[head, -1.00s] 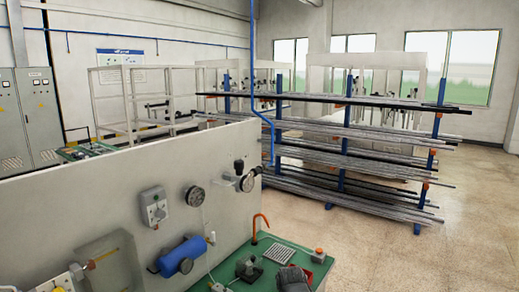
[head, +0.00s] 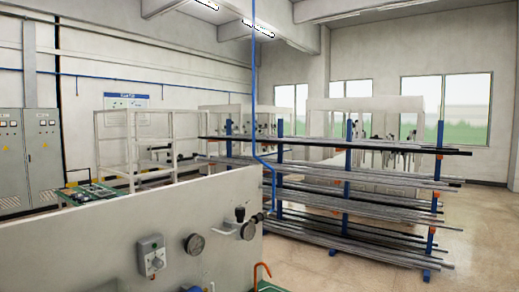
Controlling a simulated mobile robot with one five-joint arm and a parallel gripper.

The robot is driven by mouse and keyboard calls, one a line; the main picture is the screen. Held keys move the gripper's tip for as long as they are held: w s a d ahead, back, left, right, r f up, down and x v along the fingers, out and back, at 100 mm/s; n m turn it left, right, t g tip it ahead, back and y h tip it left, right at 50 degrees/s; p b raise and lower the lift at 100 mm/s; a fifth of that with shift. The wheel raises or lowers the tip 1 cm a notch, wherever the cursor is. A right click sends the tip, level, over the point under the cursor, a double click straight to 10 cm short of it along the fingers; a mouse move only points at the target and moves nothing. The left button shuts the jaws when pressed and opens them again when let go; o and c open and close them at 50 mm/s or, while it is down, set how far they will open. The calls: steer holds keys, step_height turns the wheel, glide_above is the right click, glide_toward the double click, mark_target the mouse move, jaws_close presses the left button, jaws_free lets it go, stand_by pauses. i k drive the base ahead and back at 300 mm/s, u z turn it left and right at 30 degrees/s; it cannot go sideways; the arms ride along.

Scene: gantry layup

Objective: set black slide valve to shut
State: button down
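A small fitting with a black knob on top (head: 240,214) sits at the right end of the white panel (head: 110,225). A round metal part (head: 248,231) is beside it. I cannot tell for sure whether this fitting is the black slide valve, or whether it is open or shut. A round gauge (head: 195,244) and a grey box with a knob (head: 151,255) are on the panel to its left. My gripper is not in view.
An orange hook-shaped pipe (head: 262,273) stands below the panel's right end. A blue-post rack of long bars (head: 347,195) stands behind, to the right. Grey cabinets (head: 28,160) stand at the left. The floor at the right (head: 480,235) is clear.

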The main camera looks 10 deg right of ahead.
mark_target(260, 216)
steer(key=u, duration=1.4)
steer(key=k, duration=1.35)
steer(key=z, duration=1.05)
steer(key=i, duration=1.65)
steer(key=u, duration=0.05)
